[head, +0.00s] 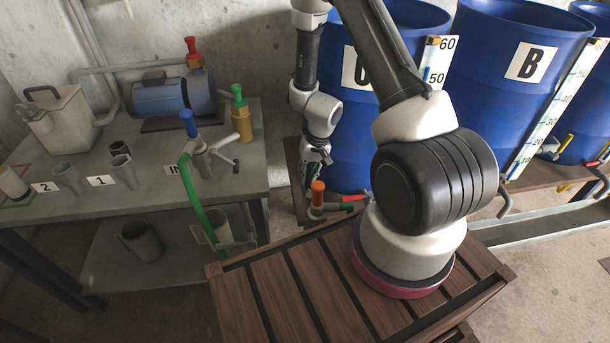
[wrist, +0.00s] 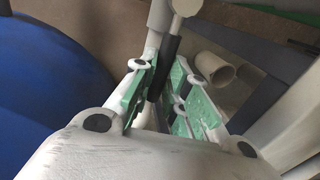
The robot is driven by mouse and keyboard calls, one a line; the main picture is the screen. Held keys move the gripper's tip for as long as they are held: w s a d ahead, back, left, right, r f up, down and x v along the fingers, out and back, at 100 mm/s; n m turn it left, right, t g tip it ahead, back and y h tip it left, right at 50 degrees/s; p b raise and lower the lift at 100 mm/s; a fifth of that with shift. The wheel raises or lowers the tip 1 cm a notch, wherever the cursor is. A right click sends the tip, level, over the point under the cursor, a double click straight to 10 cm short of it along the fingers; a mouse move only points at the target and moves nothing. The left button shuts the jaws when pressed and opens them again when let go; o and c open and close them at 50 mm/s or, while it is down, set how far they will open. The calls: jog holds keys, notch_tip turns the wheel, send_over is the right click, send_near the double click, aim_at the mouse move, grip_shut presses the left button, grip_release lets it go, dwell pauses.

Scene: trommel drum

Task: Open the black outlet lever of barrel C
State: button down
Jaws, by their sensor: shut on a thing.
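The blue barrel C (head: 350,125) stands behind my arm in the head view, its letter label partly covered. It also fills the left side of the wrist view (wrist: 45,85). My gripper (head: 317,165) is low beside the barrel's front left. In the wrist view, the black outlet lever (wrist: 168,55) runs between the green finger pads of my gripper (wrist: 158,92), which is shut on it. A pale rounded fitting (wrist: 186,6) shows at the lever's far end. In the head view the black lever is largely hidden by the gripper.
An orange-capped outlet (head: 318,192) with a red lever (head: 353,198) is just below my gripper. The barrel bench edge (head: 294,165) is close by. The grey table (head: 150,170) at left holds a pump (head: 172,97) and a green hose (head: 192,200). Barrel B (head: 515,70) stands right.

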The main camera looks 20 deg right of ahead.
jog(key=shift+d, duration=0.1)
dwell(0.3)
jog(key=c, duration=1.4)
grip_release()
jog(key=r, duration=0.2)
jog(key=d+r, duration=0.1)
jog(key=r, duration=0.4)
jog(key=shift+s+d+r, duration=0.2)
jog(key=shift+s, duration=0.05)
